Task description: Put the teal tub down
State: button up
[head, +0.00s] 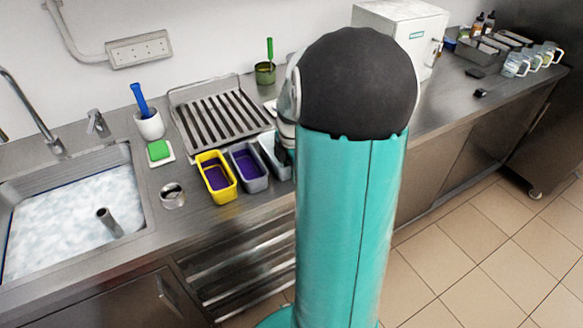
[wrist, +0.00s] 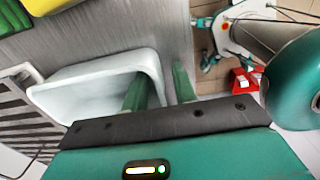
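The pale, faintly teal tub (head: 274,163) stands at the right end of a row of tubs on the steel counter, partly hidden behind my arm. In the wrist view, the tub (wrist: 92,88) shows whitish and empty, with its opening towards the camera. My gripper (wrist: 162,90) straddles its near wall, one green finger inside and one outside. A gap shows between the outer finger and the wall, so the gripper looks open. The head view hides the fingers. The tub's base is hidden, but it appears at counter level.
A grey tub (head: 248,168) and a yellow tub (head: 216,177), both purple inside, stand to its left. A drying rack (head: 222,115) lies behind. In the wrist view, a yellow object (wrist: 47,6) and a green object (wrist: 15,20) are nearby. Floor lies beyond the counter edge.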

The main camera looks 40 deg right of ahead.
notch_tip(320, 180, up, 12)
jog(key=shift+s+r, duration=0.2)
jog(key=shift+s, duration=0.1)
dwell(0.3)
jog(key=s+a+r+m+t+h, duration=0.1)
jog(key=a+r+m, duration=0.15)
jog(key=a, duration=0.65)
jog(key=s+a+r+m+t, duration=0.15)
jog(key=a+m, duration=0.25)
jog(key=a, duration=0.4)
jog(key=s+a+m+t, duration=0.1)
jog(key=s+a+m, duration=0.2)
jog(key=a, duration=0.3)
jog(key=s+a+m+t+y, duration=0.1)
jog(key=s+a+m, duration=0.2)
jog(key=a+m, duration=0.2)
jog(key=shift+s+a, duration=0.15)
jog(key=shift+a, duration=0.45)
jog(key=shift+r+t, duration=0.1)
jog(key=shift+t, duration=0.15)
jog(key=shift+o, duration=0.9)
